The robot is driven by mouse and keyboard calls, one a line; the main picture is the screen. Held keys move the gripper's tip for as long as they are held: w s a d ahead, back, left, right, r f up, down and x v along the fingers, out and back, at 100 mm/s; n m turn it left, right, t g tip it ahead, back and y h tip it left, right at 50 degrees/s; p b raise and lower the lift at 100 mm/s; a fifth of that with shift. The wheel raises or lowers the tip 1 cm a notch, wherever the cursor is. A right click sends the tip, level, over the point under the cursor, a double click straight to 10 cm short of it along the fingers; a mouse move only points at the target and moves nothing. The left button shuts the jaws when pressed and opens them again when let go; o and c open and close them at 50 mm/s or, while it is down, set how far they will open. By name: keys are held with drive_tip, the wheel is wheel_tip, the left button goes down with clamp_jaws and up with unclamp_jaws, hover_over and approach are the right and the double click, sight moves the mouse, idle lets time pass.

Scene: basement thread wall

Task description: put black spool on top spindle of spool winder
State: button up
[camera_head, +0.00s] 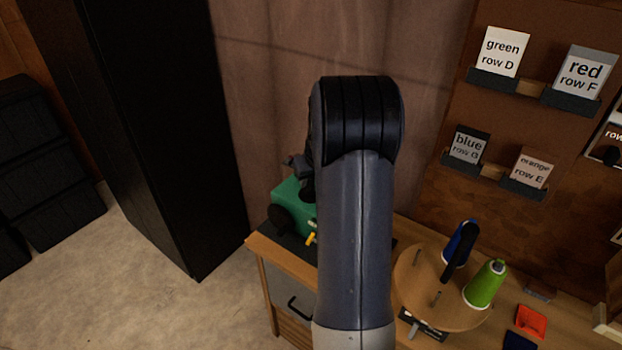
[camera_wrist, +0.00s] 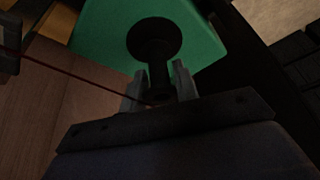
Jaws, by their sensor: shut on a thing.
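In the wrist view, my gripper (camera_wrist: 159,82) is shut on the black spool (camera_wrist: 154,38), with its two grey fingers on either side of the spool's narrow lower part. The spool's round flange lies against the background of the green spool winder (camera_wrist: 95,28); I cannot tell whether they touch. In the head view, the green winder (camera_head: 287,194) stands at the left end of the bench, partly hidden behind my arm. A dark round part shows on its left side. My gripper is mostly hidden there. The top spindle is not clearly visible in either view.
A round wooden stand (camera_head: 411,283) with pegs holds a blue spool (camera_head: 453,243) and a green cone (camera_head: 486,284). Labelled card shelves hang on the right wall. A tall black cabinet (camera_head: 160,120) stands left of the bench. A thin red line (camera_wrist: 75,80) crosses the wrist view.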

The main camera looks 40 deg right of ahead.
drive_tip(key=shift+f, duration=0.15)
drive_tip(key=shift+f, duration=0.15)
drive_tip(key=o, duration=1)
drive_tip(key=b+v, duration=0.1)
drive_tip(key=v, duration=0.9)
drive_tip(key=shift+r+b, duration=0.35)
drive_tip(key=shift+r, duration=0.05)
